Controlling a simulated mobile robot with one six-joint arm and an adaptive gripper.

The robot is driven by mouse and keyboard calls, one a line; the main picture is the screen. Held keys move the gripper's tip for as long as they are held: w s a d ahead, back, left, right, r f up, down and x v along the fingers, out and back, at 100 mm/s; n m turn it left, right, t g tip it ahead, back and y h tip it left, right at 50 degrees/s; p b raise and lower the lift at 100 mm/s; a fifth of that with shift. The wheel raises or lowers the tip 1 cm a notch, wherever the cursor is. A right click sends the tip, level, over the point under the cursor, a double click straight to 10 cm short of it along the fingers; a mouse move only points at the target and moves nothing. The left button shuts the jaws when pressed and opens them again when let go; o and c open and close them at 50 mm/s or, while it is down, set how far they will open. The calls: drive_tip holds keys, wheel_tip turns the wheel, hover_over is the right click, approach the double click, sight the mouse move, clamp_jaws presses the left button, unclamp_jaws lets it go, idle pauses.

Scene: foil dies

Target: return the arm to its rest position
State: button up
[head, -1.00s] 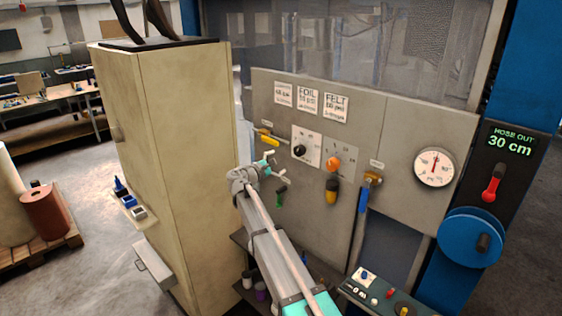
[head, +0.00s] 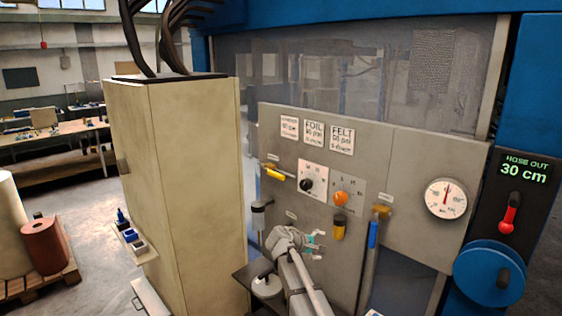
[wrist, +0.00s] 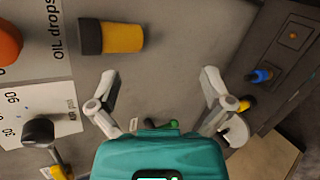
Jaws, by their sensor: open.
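My gripper (head: 314,243) is in front of the lower part of the grey control panel (head: 410,225), left of and below the yellow-and-black cylinder (head: 339,228). My grey arm comes up from the bottom edge of the head view. In the wrist view my gripper (wrist: 160,82) has its two fingers spread wide, with nothing between the tips. The yellow-and-black cylinder (wrist: 112,37) shows beyond the left finger there. A green part (wrist: 160,124) shows just past the teal gripper body, partly hidden by it.
A tall beige cabinet (head: 195,190) stands close on the left. The panel bears an orange knob (head: 341,198), a black knob (head: 306,184), a blue-handled hose (head: 373,235) and a gauge (head: 446,199). A blue reel (head: 488,272) is at the right, under a display reading 30 cm.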

drive_tip(key=s+d+f+m+g+y+b, duration=0.1)
drive_tip(key=s+f+m+g+y+b, duration=0.1)
drive_tip(key=s+f, duration=0.4)
drive_tip(key=s+d+f+m+g+y+b, duration=0.1)
drive_tip(key=s+f+m+y, duration=0.4)
drive_tip(key=s, duration=0.8)
drive_tip(key=s+d+f+m+g+y+b, duration=0.1)
drive_tip(key=s+f+m+g+y+b, duration=0.2)
drive_tip(key=s+f+b, duration=0.2)
drive_tip(key=s+f, duration=0.3)
drive_tip(key=s, duration=0.2)
drive_tip(key=shift+d+m+g, duration=0.3)
drive_tip(key=shift+m+g, duration=0.1)
drive_tip(key=shift+f, duration=0.1)
